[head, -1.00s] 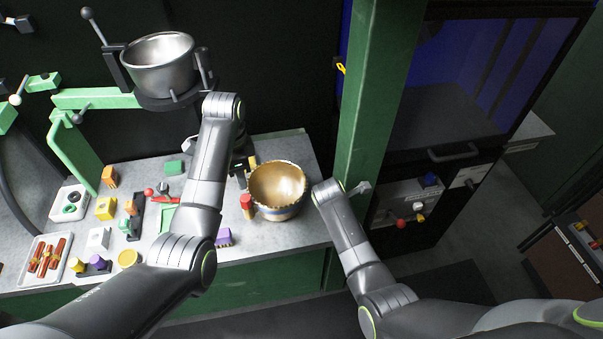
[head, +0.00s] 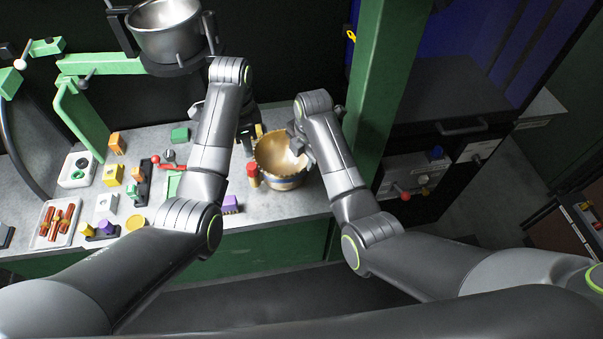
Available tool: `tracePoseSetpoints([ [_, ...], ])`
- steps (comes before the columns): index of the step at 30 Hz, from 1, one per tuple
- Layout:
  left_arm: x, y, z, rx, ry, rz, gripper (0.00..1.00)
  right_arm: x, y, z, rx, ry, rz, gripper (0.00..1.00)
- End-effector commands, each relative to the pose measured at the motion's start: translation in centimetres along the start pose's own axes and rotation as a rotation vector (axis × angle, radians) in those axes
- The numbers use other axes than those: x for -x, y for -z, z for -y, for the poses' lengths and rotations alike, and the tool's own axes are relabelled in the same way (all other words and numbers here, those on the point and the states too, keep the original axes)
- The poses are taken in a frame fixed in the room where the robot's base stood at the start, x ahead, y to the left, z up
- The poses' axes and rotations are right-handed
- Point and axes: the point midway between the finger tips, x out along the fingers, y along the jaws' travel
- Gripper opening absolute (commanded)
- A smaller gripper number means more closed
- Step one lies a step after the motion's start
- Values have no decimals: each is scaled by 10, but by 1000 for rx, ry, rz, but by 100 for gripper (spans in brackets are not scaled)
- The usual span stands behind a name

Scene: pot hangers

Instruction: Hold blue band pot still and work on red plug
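The blue band pot (head: 283,181) is a gold bowl with a scalloped rim and a blue band low on its side. It stands upright on the grey table. The red plug (head: 253,169) has a red top over a paler lower part and stands close to the pot's left side. My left gripper (head: 246,142) is just behind the red plug, left of the pot, partly hidden by my arm; I cannot tell if it is open. My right gripper (head: 298,141) is at the pot's right rim, overlapping it in the picture; its fingers are too small to read.
A steel pot (head: 166,30) sits in a ring holder at upper left. Coloured blocks, a purple block (head: 230,204) and a white tray (head: 44,238) lie left on the table. A green post (head: 377,95) rises right of the pot.

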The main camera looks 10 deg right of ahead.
Motion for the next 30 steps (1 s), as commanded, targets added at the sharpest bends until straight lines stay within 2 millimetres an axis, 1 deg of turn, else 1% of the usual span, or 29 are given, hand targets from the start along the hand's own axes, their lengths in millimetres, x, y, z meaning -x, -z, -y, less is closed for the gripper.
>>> tracePoseSetpoints([
  [1,0,0,0,0,0,0,36,-10,0,1,0,4,-1,37],
  [6,0,0,0,0,0,0,36,-39,0,1,0,4,0,37],
  [15,0,0,0,0,0,0,36,-81,0,0,-1,3,1,37],
  [18,0,0,0,0,0,0,36,-92,0,0,-1,2,1,37],
  [24,0,0,0,0,0,0,36,-107,0,0,0,2,1,37],
  [30,0,0,0,0,0,0,36,-113,-1,0,-1,0,2,37],
])
